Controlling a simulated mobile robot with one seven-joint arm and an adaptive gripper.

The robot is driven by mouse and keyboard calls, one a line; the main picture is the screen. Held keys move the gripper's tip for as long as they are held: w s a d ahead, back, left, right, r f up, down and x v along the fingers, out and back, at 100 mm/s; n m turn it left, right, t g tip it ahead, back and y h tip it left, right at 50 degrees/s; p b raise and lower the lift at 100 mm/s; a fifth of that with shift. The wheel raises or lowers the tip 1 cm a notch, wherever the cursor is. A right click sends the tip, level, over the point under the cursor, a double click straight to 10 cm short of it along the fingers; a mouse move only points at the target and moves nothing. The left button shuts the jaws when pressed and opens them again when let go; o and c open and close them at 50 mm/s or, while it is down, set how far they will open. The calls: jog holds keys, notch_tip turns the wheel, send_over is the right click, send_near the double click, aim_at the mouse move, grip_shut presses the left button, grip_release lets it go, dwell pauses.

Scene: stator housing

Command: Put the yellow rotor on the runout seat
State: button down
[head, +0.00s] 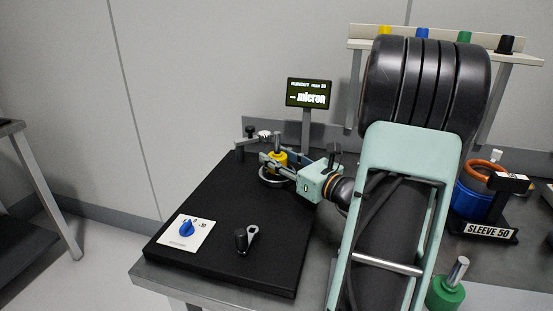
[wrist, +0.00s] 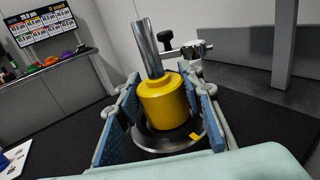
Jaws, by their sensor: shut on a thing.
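The yellow rotor (wrist: 165,104) stands upright between the blue pads of my gripper (wrist: 166,118) in the wrist view, its steel shaft pointing up. In the head view the rotor (head: 279,160) shows partly behind my gripper (head: 276,164). My gripper is shut on the rotor from both sides. The runout seat (wrist: 152,145), a dark round disc with a bright rim and a yellow mark, lies directly below the rotor. The rotor's lower edge appears at the seat, but I cannot tell whether it rests fully on it. In the head view the seat (head: 268,176) is partly hidden.
A dial gauge (head: 264,135) on an arm stands close behind the rotor. A display (head: 309,93) reads "micron". A green rotor (head: 446,294) and a sleeve stand (head: 490,225) are at right.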

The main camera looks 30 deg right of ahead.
jog(key=shift+r, duration=0.1)
jog(key=c, duration=1.3)
grip_release()
jog(key=shift+f, duration=0.25)
jog(key=shift+r, duration=0.3)
jog(key=s, duration=0.4)
jog(key=s+d+p, duration=0.1)
jog(key=s, duration=0.3)
jog(key=s+d+p, duration=0.1)
jog(key=s, duration=0.3)
jog(key=shift+f, duration=0.15)
jog(key=shift+w, duration=0.1)
